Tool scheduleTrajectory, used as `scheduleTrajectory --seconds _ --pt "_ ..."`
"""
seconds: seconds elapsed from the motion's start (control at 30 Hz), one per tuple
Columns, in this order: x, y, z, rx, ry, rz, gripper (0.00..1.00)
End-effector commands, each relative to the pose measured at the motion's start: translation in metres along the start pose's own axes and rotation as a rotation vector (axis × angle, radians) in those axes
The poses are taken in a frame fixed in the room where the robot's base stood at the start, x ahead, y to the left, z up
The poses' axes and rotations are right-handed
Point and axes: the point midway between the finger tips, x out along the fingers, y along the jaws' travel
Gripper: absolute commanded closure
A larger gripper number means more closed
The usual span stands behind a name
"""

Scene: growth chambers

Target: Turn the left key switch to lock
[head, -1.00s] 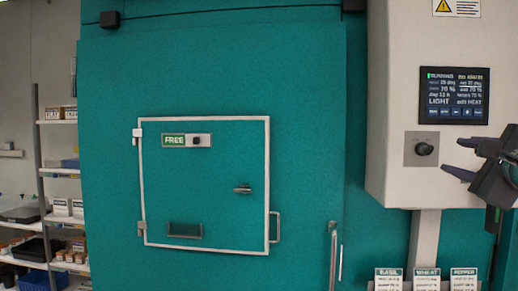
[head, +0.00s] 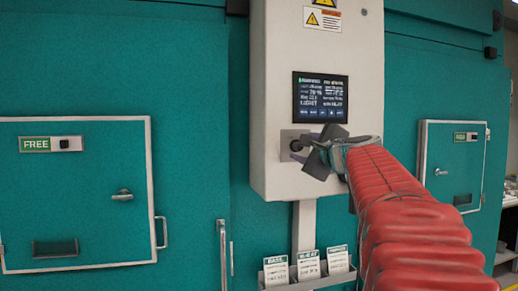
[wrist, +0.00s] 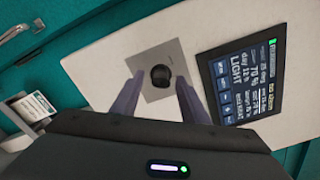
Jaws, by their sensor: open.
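The left key switch (head: 64,144) is a small dark knob on a pale plate, beside a green FREE label (head: 35,145), on the left teal door (head: 85,190). A similar small switch plate (head: 466,136) is on the right door; its label is too small to read surely. My gripper (head: 308,155) is away from both, in front of a dark round knob (head: 296,146) on the white control box. In the wrist view the open fingers (wrist: 159,80) point at this knob (wrist: 160,76), one on either side, with nothing held. I cannot tell whether they touch it.
The white control box (head: 275,60) carries a lit screen (head: 320,97) above the knob. A card rack (head: 308,280) hangs below it. A door handle (head: 123,195) and a vertical bar handle (head: 223,255) stick out on the left. The left door's front is clear.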

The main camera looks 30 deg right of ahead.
Motion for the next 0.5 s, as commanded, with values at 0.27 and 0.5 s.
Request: scheduleTrajectory --seconds 0.27,0.5 --pt "0.0010 -0.0001 0.0007 0.000 -0.001 0.000 0.59" --pt "0.0009 0.0000 0.0009 0.000 -0.001 0.000 0.76"
